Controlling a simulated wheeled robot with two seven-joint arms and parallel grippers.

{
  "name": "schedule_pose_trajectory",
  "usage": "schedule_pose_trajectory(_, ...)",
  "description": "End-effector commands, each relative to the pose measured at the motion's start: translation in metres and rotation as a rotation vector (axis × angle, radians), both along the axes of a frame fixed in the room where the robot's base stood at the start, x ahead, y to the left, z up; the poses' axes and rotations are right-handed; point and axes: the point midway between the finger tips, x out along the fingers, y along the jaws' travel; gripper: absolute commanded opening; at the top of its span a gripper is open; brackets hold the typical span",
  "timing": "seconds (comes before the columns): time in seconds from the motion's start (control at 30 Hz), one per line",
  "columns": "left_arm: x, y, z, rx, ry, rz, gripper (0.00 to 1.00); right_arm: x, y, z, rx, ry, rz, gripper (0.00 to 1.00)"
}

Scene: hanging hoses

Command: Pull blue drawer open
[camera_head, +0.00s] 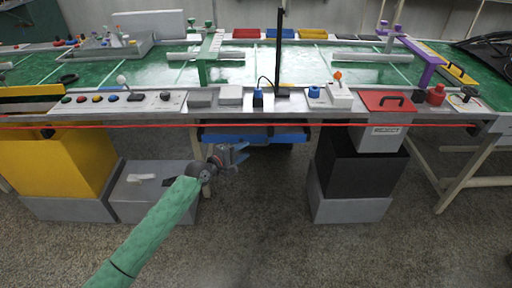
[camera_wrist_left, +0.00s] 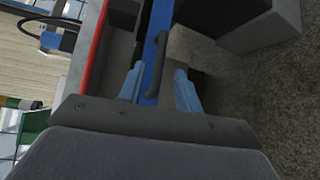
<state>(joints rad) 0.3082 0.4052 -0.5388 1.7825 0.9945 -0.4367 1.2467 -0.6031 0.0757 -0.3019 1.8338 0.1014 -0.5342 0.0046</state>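The blue drawer (camera_head: 270,138) sits under the table's front edge, near the middle of the head view. In the left wrist view its blue front (camera_wrist_left: 154,30) runs as a narrow strip, with a dark bar handle (camera_wrist_left: 156,72) on it. My left gripper (camera_head: 240,154) is in front of the drawer's left part. In the wrist view the left gripper (camera_wrist_left: 158,88) is open, with one blue finger on each side of the handle. Gaps show between the handle and the fingers; I cannot tell the exact depth. My right gripper is not in view.
A yellow cabinet (camera_head: 68,160) and a grey box (camera_head: 138,192) stand on the left. A black bin unit (camera_head: 355,168) stands right of the drawer. A red line (camera_head: 300,125) runs along the table's front. The floor before the drawer is clear.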

Motion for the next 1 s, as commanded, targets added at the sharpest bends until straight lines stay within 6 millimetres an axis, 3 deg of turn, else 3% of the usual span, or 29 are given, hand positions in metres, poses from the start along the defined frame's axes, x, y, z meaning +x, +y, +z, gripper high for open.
schedule_pose_trajectory(0.23, 0.026, -0.027, -0.004, 0.001, -0.002, -0.001, 0.34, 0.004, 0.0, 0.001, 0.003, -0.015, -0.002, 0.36)
schedule_pose_trajectory(0.4, 0.038, -0.039, -0.007, 0.002, -0.002, -0.001, 0.34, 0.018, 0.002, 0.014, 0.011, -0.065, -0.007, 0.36)
schedule_pose_trajectory(0.8, 0.042, -0.045, -0.009, 0.003, -0.001, -0.001, 0.34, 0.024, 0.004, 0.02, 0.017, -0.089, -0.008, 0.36)
schedule_pose_trajectory(0.83, 0.042, -0.044, -0.009, 0.003, -0.001, -0.001, 0.32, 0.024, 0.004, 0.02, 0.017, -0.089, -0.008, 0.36)
schedule_pose_trajectory(1.0, 0.042, -0.044, -0.009, 0.003, -0.001, -0.001, 0.0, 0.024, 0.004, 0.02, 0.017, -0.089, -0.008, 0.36)
